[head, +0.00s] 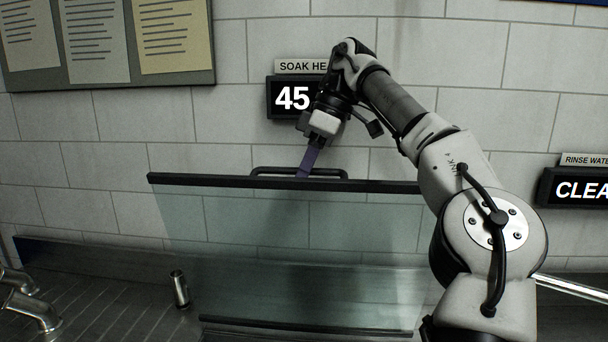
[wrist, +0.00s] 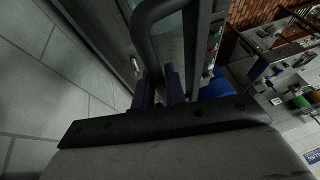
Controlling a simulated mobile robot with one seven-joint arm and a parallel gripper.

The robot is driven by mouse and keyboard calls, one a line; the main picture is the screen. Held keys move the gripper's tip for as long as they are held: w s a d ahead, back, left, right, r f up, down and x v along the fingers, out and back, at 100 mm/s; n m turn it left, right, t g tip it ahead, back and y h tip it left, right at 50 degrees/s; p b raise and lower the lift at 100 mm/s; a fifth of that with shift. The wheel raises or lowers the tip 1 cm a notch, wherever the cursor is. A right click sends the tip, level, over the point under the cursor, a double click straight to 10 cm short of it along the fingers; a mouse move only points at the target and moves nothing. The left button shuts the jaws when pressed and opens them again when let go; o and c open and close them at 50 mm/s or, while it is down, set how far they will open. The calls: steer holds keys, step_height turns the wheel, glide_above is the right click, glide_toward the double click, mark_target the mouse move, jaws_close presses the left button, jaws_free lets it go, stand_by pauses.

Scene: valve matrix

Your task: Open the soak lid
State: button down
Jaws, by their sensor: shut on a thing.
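The soak lid (head: 290,240) is a tinted glass panel with a black top edge, standing raised and nearly upright in front of the tiled wall. Its black bar handle (head: 265,170) runs along the top edge. My gripper (head: 303,172) reaches down from above and is shut on the handle with its purple fingers. In the wrist view the purple fingertips (wrist: 162,90) are around the dark handle bar (wrist: 147,40). The exact contact is partly hidden by the gripper body.
A small metal cylinder (head: 180,289) stands on the steel counter (head: 105,305) left of the lid. Metal pipes (head: 35,308) are at the lower left. A "45" display (head: 291,98) is on the wall behind my gripper, and a "CLEA" sign (head: 580,190) is at right.

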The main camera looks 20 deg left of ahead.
steer(key=shift+w+f, duration=0.45)
steer(key=shift+w, duration=0.05)
steer(key=c, duration=1.8)
jaws_free()
steer(key=o, duration=0.3)
steer(key=shift+w+f, duration=0.15)
steer(key=shift+w, duration=0.25)
steer(key=shift+o, duration=0.2)
steer(key=shift+s+r, duration=0.25)
steer(key=shift+r, duration=0.05)
